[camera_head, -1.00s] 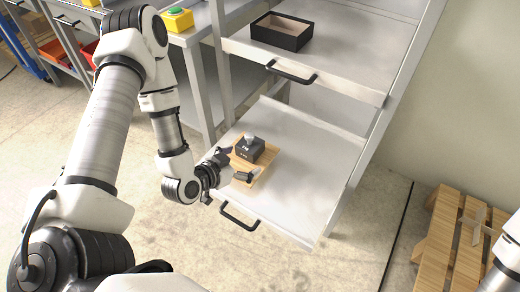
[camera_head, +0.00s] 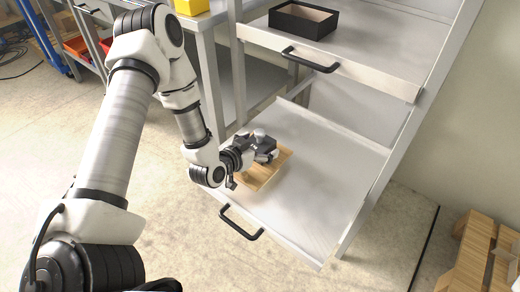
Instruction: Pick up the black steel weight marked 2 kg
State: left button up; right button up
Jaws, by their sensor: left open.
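The black steel weight (camera_head: 260,133) stands on a small wooden board (camera_head: 258,178) in the lower pulled-out drawer. Its grey knob shows on top. Most of its dark body is hidden by or merges with my gripper, and its marking cannot be read now. My left gripper (camera_head: 264,150) comes in from the left, low over the board, with its dark fingers open around or right beside the weight. I cannot tell whether the fingers touch it. My right gripper is out of view.
The lower drawer (camera_head: 320,185) has a raised rim and a black front handle (camera_head: 240,224); its right part is bare. Above it, an upper drawer holds an open black box (camera_head: 303,19). A wooden pallet (camera_head: 470,262) lies on the floor at the right.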

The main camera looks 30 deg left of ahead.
pick_arm(q)
jog(key=shift+s+r, duration=0.1)
jog(key=shift+c, duration=0.4)
jog(key=c, duration=1.7)
jog(key=shift+c, duration=0.2)
jog(key=shift+r, duration=0.15)
